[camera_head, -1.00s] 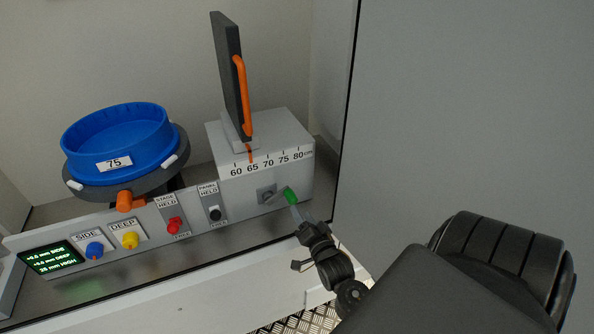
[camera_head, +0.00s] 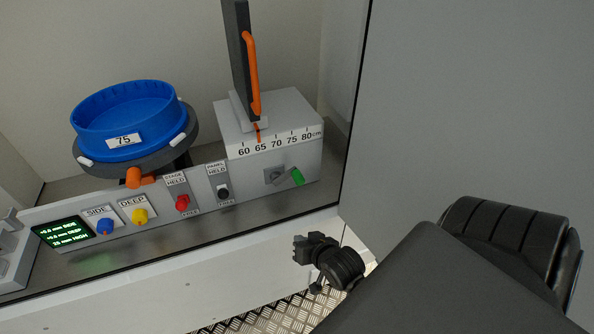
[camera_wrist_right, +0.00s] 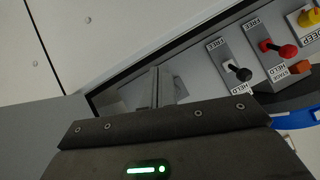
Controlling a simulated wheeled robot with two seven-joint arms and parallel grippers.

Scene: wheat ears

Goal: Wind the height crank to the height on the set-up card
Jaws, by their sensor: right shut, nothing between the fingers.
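The height crank's green handle (camera_head: 297,176) sits on a short grey arm to the right of its hub (camera_head: 273,176), on the front of the white scale block. My right gripper (camera_head: 303,250) is below the handle, in front of the bench edge, apart from the crank, shut and empty. Its shut fingers (camera_wrist_right: 156,88) also show in the right wrist view. A green-lettered display (camera_head: 62,233) at the left has SIDE, DEEP and HIGH lines; its small digits are hard to read. I see no set-up card. My left gripper is out of view.
A blue round dish (camera_head: 125,120) labelled 75 sits on a dark stage. A dark upright panel (camera_head: 238,50) with an orange handle has its pointer near 65 cm. Blue (camera_head: 104,227), yellow (camera_head: 140,216), red (camera_head: 182,203) and black (camera_head: 223,192) controls line the front.

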